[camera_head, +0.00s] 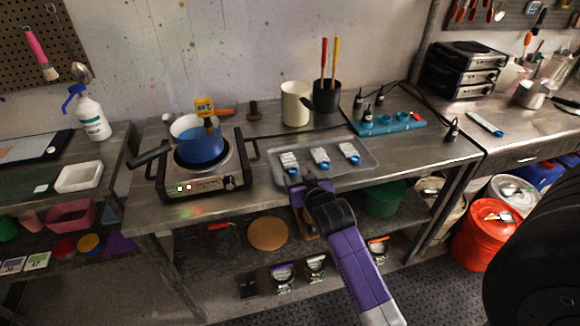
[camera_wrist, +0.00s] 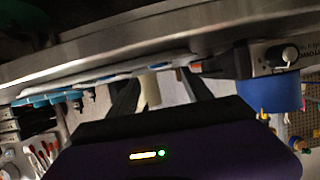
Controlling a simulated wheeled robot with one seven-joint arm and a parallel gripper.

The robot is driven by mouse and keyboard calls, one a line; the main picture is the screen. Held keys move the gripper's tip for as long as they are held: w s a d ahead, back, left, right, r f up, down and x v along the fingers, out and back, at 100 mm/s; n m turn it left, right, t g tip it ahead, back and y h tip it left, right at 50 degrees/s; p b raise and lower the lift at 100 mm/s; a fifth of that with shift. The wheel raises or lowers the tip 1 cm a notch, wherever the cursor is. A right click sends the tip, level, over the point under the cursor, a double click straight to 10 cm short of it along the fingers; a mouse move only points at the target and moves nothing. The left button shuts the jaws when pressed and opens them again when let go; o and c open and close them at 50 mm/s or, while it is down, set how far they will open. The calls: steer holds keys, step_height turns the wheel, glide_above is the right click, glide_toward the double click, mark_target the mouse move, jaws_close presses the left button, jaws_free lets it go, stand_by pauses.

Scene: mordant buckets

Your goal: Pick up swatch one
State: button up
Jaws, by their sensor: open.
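Three small white swatches with blue ends lie in a row on a grey tray (camera_head: 364,166) on the middle bench: a left one (camera_head: 289,159), a middle one (camera_head: 319,155) and a right one (camera_head: 349,149). Their labels are too small to read, so I cannot tell which is swatch one. My gripper (camera_head: 296,179) is at the tray's front edge, just in front of the left swatch. Its jaws are apart and nothing shows between them. In the wrist view my gripper (camera_wrist: 160,88) has spread fingers near the tray edge, and the picture appears upside down.
A blue pot (camera_head: 201,146) stands on a hot plate (camera_head: 201,182) left of the tray. A white canister (camera_head: 295,104) and a black cup (camera_head: 326,95) stand behind. A blue rack (camera_head: 389,124) with small bottles is at the back right. A lower shelf lies under the bench.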

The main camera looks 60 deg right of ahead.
mark_target(294, 172)
steer(key=shift+f+p+x, duration=0.1)
steer(key=shift+p+x, duration=0.15)
steer(key=shift+x, duration=1.05)
steer(key=shift+f+p+x, duration=0.15)
steer(key=shift+p+x, duration=0.05)
steer(key=shift+x, duration=1.1)
steer(key=shift+s+a, duration=0.1)
jaws_close()
